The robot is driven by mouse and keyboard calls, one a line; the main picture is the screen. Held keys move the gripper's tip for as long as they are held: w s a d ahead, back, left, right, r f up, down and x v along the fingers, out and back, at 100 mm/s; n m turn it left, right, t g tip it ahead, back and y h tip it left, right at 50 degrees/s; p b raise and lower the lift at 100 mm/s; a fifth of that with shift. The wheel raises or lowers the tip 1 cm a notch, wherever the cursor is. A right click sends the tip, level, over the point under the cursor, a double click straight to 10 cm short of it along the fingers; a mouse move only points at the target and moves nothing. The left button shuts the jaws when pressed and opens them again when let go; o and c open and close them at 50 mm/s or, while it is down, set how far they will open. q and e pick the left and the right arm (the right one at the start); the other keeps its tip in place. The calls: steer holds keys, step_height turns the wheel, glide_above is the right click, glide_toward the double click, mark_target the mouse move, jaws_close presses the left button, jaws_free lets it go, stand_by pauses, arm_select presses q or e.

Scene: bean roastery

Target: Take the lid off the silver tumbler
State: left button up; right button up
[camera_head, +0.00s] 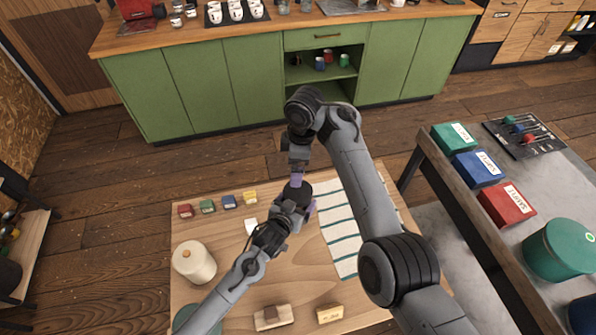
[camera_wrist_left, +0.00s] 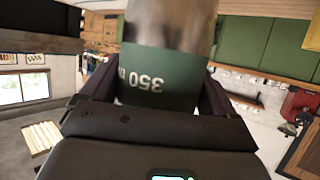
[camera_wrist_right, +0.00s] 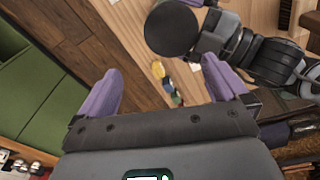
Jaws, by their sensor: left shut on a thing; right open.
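The tumbler (camera_wrist_left: 170,50) fills the upper middle of the left wrist view, with bare silver above and a dark green band with white lettering below. My left gripper (camera_head: 302,200) is shut on its banded part; that lettering is upside down in this view. My right gripper (camera_head: 297,180) is above and close to the left one in the head view; its purple fingers are apart and empty in the right wrist view (camera_wrist_right: 160,92). A dark round disc (camera_wrist_right: 172,28) beyond those fingers may be the tumbler's lid. The head view hides most of the tumbler.
The wooden table (camera_head: 215,240) below holds a cream canister (camera_head: 194,262), a striped cloth (camera_head: 340,225), several small coloured boxes (camera_head: 229,202) and two blocks at the front. A grey side table (camera_head: 520,200) with coloured boxes stands at the right. A green counter (camera_head: 200,90) is behind.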

mark_target(298, 191)
steer(key=m, duration=0.7)
steer(key=s+f+m, duration=0.1)
steer(key=m, duration=0.7)
steer(key=m+h, duration=0.1)
steer(key=m, duration=0.7)
steer(key=shift+s+d+f, duration=0.1)
steer(key=shift+s+f, duration=0.2)
steer(key=shift+f, duration=0.05)
steer(key=shift+f+m, duration=0.3)
steer(key=shift+f, duration=3.7)
